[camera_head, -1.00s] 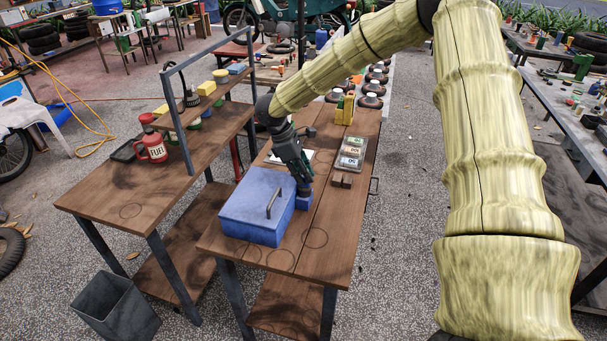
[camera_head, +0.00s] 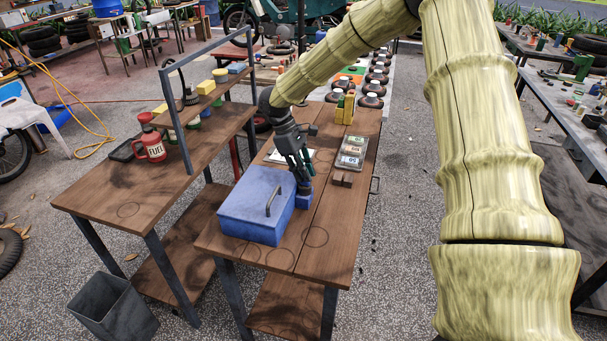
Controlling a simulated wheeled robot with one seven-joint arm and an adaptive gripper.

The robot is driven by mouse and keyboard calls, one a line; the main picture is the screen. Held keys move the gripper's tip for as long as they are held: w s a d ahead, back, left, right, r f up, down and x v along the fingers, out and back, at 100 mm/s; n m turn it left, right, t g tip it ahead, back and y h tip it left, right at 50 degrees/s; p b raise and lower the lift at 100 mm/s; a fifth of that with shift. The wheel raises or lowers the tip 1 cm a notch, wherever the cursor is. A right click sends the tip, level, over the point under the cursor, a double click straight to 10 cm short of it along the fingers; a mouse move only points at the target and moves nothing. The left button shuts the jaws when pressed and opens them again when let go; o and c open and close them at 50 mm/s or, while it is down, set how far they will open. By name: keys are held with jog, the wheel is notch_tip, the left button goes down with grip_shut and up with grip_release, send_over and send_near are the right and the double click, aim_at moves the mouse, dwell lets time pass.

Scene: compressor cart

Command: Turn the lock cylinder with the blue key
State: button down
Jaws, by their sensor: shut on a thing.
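A blue metal box (camera_head: 243,213) with a grey handle stands at the near end of the middle wooden bench. My gripper (camera_head: 304,178) points down at the box's right side, shut on a small blue piece, which looks like the blue key (camera_head: 304,188). Just below it is a blue block (camera_head: 301,202) against the box's right side. The lock cylinder cannot be made out; the gripper and the blue parts cover that spot. I cannot tell how far the key is in.
The bench (camera_head: 322,238) is bare in front and right of the box. A parts case (camera_head: 352,152), brown blocks (camera_head: 343,179) and yellow blocks (camera_head: 345,108) lie beyond the gripper. A white sheet (camera_head: 285,156) lies behind the box. A red fuel can (camera_head: 150,147) stands on the left bench.

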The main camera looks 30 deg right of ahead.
dwell(0.3)
jog(key=c, duration=1.3)
grip_release()
jog(key=shift+c, duration=0.2)
jog(key=shift+r, duration=0.2)
jog(key=shift+r+p, duration=2.45)
jog(key=shift+r, duration=1.4)
